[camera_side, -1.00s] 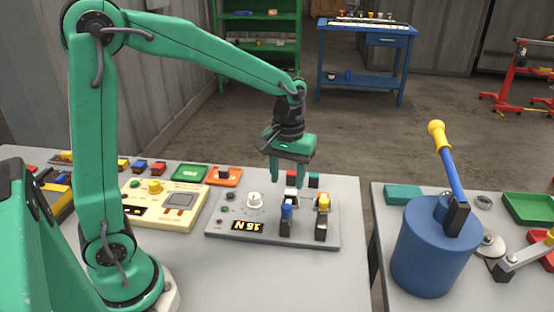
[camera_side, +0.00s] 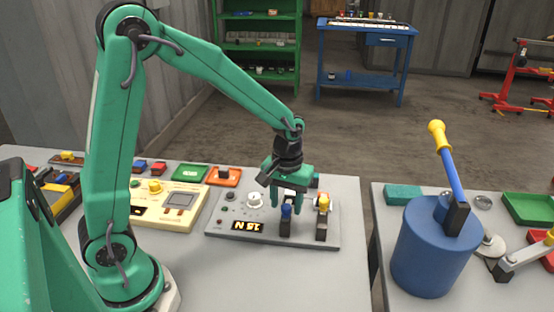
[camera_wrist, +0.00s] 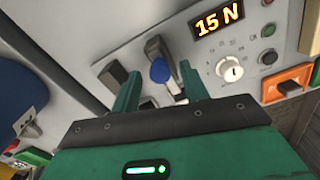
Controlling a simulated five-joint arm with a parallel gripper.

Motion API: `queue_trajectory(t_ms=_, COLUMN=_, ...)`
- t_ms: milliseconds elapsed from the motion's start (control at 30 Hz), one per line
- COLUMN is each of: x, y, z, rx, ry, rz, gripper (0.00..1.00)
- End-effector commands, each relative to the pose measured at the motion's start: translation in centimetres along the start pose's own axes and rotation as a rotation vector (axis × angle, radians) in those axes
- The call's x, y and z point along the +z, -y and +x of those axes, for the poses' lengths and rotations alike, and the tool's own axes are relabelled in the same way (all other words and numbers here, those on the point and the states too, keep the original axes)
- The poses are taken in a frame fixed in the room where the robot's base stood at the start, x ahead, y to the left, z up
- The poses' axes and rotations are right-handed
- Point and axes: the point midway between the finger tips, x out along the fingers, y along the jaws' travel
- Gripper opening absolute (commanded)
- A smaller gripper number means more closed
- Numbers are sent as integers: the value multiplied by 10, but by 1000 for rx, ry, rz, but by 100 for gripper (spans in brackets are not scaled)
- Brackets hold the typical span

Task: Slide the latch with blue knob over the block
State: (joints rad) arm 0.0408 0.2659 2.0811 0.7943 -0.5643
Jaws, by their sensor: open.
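The blue knob (camera_side: 286,210) is on the latch at the front of the grey panel (camera_side: 262,232). My gripper (camera_side: 285,204) is low over the panel, its fingers just behind or around the knob. In the wrist view, the blue knob (camera_wrist: 159,71) appears between the two open green fingers of my gripper (camera_wrist: 160,72), with a visible gap on each side. The latch's dark mount (camera_wrist: 156,47) shows beyond the knob. A whitish piece, possibly the block (camera_side: 289,194), shows between the fingers behind the knob; the gripper partly hides it.
A second latch with a yellow knob (camera_side: 323,202) stands close to the right of my gripper. A white dial (camera_side: 255,200) and a lit display (camera_side: 247,226) reading "15 N" are on the panel's left.

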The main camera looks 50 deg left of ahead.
Motion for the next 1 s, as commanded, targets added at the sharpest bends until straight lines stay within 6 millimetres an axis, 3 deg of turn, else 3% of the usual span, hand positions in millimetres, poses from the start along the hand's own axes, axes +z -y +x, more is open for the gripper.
queue_trajectory(t_ms=233, x=0, y=0, z=1, rx=0, ry=0, rz=0, gripper=45)
queue_trajectory(t_ms=467, x=0, y=0, z=0, rx=0, ry=0, rz=0, gripper=0)
queue_trajectory(t_ms=700, x=-4, y=1, z=0, rx=0, ry=0, rz=-1, gripper=0)
queue_trajectory(t_ms=1000, x=-36, y=9, z=0, rx=0, ry=0, rz=-3, gripper=0)
